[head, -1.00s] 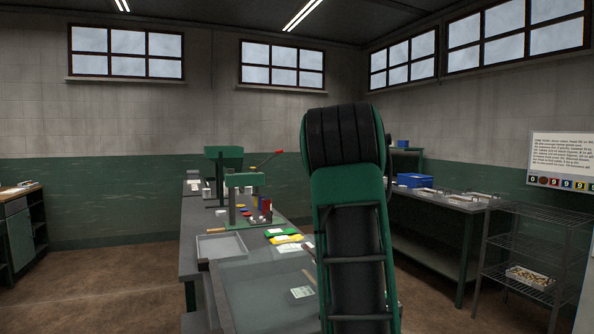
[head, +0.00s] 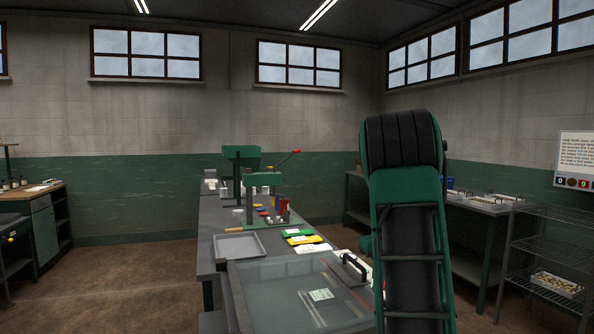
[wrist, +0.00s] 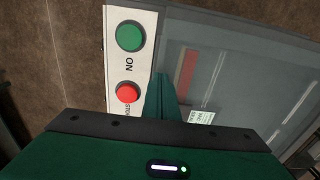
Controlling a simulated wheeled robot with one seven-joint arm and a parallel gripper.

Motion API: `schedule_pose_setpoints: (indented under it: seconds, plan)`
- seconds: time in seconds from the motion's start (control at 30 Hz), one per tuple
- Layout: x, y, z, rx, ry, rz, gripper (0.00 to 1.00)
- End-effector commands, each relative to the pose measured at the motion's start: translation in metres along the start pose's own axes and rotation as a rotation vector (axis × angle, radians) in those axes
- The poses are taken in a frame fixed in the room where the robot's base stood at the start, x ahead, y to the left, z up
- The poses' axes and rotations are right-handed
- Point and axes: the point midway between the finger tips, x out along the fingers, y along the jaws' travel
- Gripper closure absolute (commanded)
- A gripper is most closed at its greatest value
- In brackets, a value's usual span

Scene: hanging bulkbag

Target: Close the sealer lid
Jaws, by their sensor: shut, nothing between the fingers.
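The sealer shows at the bottom of the head view, with a clear lid (head: 275,290) in a dark frame. A black handle (head: 355,268) is at its right side, partly beside my arm. I cannot tell how far the lid is tilted up. In the wrist view the clear pane (wrist: 240,65) fills the right, with a small label seen through it. My gripper (wrist: 160,82) is shut and empty, seen over the pane's left edge next to the control panel. In the head view my raised arm hides the gripper.
The white panel carries a green button (wrist: 130,36) and a red button (wrist: 126,92), close to my gripper. A grey tray (head: 238,246), coloured packets (head: 300,238) and a green press (head: 265,190) stand on the bench beyond. A wire shelf (head: 545,250) stands right. Floor is free left.

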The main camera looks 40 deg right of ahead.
Motion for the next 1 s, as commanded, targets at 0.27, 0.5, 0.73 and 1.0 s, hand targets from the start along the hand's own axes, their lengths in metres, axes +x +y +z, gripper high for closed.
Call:
schedule_pose_setpoints:
  seconds: [0.27,0.5,0.73,1.0]
  plan:
    - [0.004,0.001,0.005,0.011,-0.018,-0.004,1.0]
    - [-0.042,-0.006,0.001,-0.002,0.004,0.003,1.0]
    - [-0.092,-0.009,-0.001,-0.007,0.006,0.003,1.0]
    - [-0.133,-0.01,-0.001,-0.006,0.005,0.003,1.0]
